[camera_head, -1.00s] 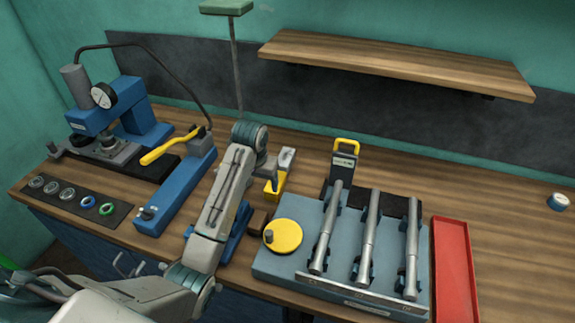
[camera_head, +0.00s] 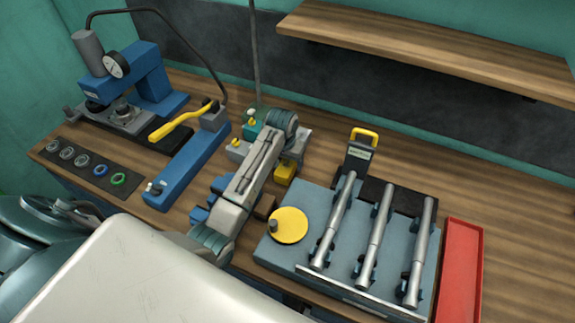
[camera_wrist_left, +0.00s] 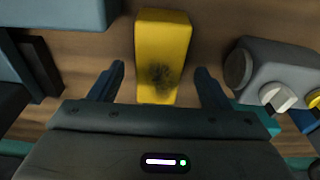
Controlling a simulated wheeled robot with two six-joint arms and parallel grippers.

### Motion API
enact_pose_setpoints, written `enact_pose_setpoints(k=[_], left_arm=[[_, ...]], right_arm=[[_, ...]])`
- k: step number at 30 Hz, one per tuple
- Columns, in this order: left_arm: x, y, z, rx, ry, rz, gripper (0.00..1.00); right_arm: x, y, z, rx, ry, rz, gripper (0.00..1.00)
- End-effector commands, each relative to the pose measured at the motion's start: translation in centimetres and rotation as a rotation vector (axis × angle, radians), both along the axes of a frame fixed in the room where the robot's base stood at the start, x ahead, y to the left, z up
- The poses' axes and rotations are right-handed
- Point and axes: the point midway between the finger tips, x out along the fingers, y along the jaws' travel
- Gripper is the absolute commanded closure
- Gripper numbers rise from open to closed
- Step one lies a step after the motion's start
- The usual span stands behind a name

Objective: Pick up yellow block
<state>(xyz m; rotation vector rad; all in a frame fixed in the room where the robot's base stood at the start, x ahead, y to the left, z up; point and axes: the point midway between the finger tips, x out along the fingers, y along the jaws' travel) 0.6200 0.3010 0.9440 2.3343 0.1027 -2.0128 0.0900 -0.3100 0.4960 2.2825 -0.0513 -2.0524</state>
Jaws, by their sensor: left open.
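The yellow block (camera_wrist_left: 163,45) lies on the wooden bench, with a dark smudge on its near part in the left wrist view. My left gripper (camera_wrist_left: 160,72) is open, its two dark fingers on either side of the block's near end, with gaps showing. I cannot tell how far above the bench the fingertips are. In the head view the yellow block (camera_head: 285,171) shows only partly beside my left wrist, which hides the rest. My right gripper is in neither view.
A grey fixture with yellow and white knobs (camera_wrist_left: 270,70) stands close right of the block in the wrist view. A blue part (camera_wrist_left: 70,12) is at left. The slate-blue rack with metal rods (camera_head: 300,195), yellow disc (camera_head: 289,226) and red tray (camera_head: 461,270) stand to the right.

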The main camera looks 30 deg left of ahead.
Motion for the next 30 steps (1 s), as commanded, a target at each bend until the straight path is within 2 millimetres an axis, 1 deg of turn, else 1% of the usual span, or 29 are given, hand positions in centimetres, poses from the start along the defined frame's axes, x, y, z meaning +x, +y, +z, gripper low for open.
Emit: enact_pose_setpoints(k=[1,2,4,7,12,15,16,17,18,20,24,26,30], left_arm=[[-0.1,-0.2,-0.3,-0.002,0.006,0.0,0.29],[-0.1,-0.2,-0.7,0.0,0.005,0.0,0.29],[0.2,-0.2,-1.9,0.0,0.004,0.0,0.29],[0.3,-0.1,-2.8,0.0,0.003,-0.001,0.29],[0.4,-0.1,-3.2,0.0,-0.001,-0.001,0.29],[0.4,-0.1,-3.2,0.0,-0.001,-0.001,0.29],[0.4,-0.1,-3.2,0.0,-0.001,-0.001,0.33],[0.4,-0.1,-3.1,0.0,-0.001,-0.001,0.39],[0.4,-0.1,-3.1,0.0,-0.001,-0.001,0.47],[0.4,-0.1,-3.1,0.0,-0.001,-0.001,0.59],[0.4,-0.1,-3.1,0.0,0.0,0.0,0.86],[0.4,-0.1,-3.1,0.0,-0.001,0.0,0.98],[0.5,-0.1,-3.0,0.0,-0.003,-0.001,0.98]], right_arm=[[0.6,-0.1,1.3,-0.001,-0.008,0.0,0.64],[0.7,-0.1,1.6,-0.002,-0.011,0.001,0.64],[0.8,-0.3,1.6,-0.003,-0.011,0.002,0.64],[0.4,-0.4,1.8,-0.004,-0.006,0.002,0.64],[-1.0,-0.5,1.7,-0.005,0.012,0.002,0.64],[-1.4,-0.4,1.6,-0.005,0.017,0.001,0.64],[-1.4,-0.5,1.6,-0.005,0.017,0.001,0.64],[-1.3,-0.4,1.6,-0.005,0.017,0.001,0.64],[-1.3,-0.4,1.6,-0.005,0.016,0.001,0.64],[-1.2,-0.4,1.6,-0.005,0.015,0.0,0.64],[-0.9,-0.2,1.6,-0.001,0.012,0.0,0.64],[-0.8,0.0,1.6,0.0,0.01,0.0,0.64],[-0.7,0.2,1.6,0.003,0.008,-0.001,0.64]])
